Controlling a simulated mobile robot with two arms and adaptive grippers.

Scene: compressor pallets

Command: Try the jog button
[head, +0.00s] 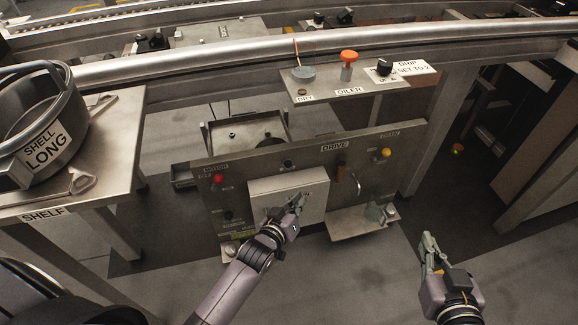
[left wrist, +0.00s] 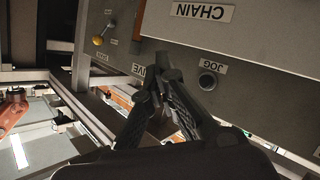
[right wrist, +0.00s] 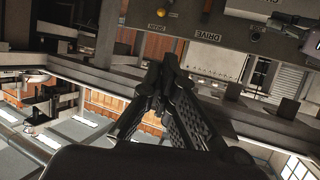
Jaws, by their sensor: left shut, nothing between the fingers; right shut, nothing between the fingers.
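The jog button is a dark round button on the grey drive panel (head: 240,165). In the left wrist view the jog button (left wrist: 207,81) shows beside its upside-down JOG label, just right of my fingertips. In the head view the small dark knob (head: 288,163) above the light chain box (head: 265,195) appears to be it. My left gripper (head: 299,202) is shut and empty in front of the chain box, apart from the button; its fingertips show in the left wrist view (left wrist: 163,72). My right gripper (head: 430,243) is shut and empty, right of the panel.
The panel carries a red button (head: 218,178), a yellow knob (head: 385,153) and a lever (head: 356,184). A shelf (head: 115,140) with a round shell (head: 40,110) is at left. Floor in front is open.

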